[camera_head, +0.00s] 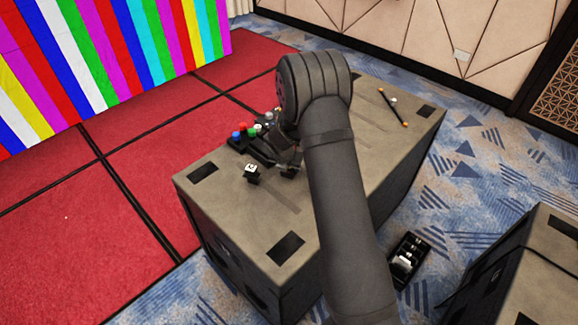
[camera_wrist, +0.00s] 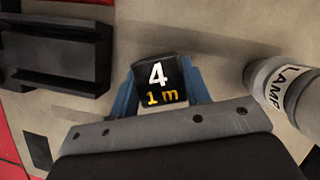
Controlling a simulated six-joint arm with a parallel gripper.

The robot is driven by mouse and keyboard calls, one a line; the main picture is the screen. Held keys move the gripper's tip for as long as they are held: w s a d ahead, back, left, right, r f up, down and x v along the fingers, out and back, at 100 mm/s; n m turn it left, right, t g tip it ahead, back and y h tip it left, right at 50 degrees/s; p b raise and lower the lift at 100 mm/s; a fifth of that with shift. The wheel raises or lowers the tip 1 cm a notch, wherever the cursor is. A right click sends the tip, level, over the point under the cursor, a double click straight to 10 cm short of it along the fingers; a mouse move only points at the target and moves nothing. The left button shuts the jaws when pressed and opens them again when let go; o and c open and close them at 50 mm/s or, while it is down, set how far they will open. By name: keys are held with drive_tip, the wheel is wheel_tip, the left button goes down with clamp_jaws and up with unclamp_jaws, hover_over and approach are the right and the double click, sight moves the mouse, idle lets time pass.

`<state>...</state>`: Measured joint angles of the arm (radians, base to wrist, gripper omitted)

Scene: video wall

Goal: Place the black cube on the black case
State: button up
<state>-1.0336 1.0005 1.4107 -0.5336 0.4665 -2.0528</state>
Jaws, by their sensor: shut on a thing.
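In the wrist view, the black cube (camera_wrist: 158,82), marked with a white "4" and a yellow "1 m", is held between the two blue fingers of my gripper (camera_wrist: 158,92). A small black block with a white mark (camera_head: 252,174) shows beside my gripper in the head view; I cannot tell for sure that it is the same cube. A dark slotted case-like object (camera_wrist: 58,50) lies left of the cube in the wrist view, apart from it. My arm hides part of the work area in the head view.
A large case with a grey top (camera_head: 225,215) bears these things. A grey cylinder lettered "LAMP" (camera_wrist: 285,88) is close on the right. Small coloured items (camera_head: 250,130) stand near the far left edge. A thin rod (camera_head: 392,105) lies at the back. An open black box (camera_head: 418,245) sits on the floor.

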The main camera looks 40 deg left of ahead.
drive_tip(key=shift+f, duration=0.15)
drive_tip(key=o, duration=1)
drive_tip(key=v, duration=1.2)
